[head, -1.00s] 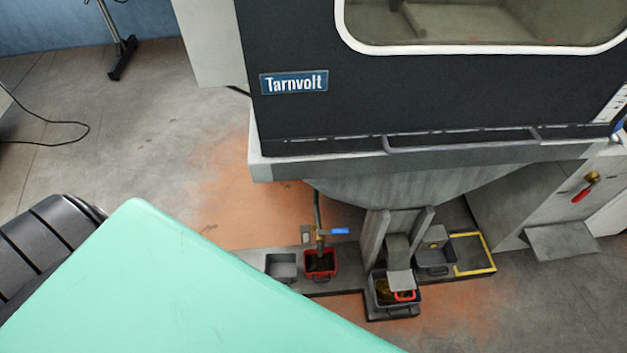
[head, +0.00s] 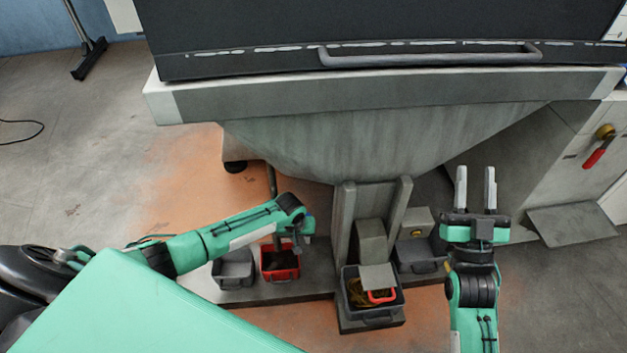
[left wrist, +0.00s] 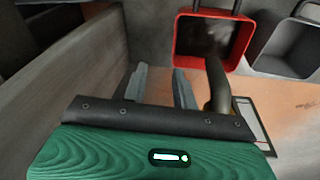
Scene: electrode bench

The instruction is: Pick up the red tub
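The red tub (head: 281,274) stands on the low grey ledge under the machine, with dark contents inside. In the left wrist view the red tub (left wrist: 204,62) is beyond my fingers, up and to the right. My left gripper (left wrist: 160,72) is open and empty, apart from the tub. In the head view my left gripper (head: 296,248) hangs at the tub's back right, its fingers hard to make out. My right gripper (head: 475,172) is open and empty, right of the tubs, fingers pointing away from me.
A grey tub (head: 233,282) stands left of the red one. A dark tub (head: 374,315) with a red handle (head: 381,296) is to the right, another grey tub (head: 420,268) behind it. A pipe (left wrist: 218,85) runs close by my left fingers. The machine's bench edge (head: 380,95) overhangs behind.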

